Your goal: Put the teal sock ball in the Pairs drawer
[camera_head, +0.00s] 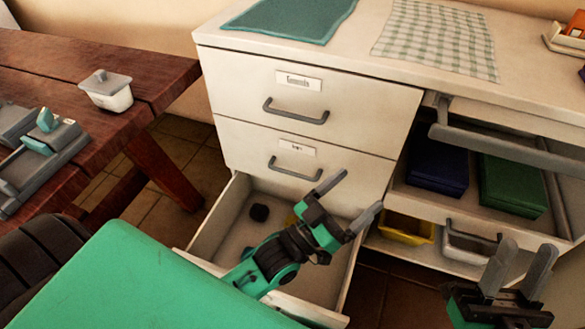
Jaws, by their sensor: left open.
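No teal sock ball can be made out for certain. The bottom drawer (225,205) of the white cabinet is pulled out; its front label is not readable from here.
Two closed drawers (313,97) sit above the open one. Right shelves hold a dark blue box (436,167), a green box (513,185) and a yellow bin (407,229).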

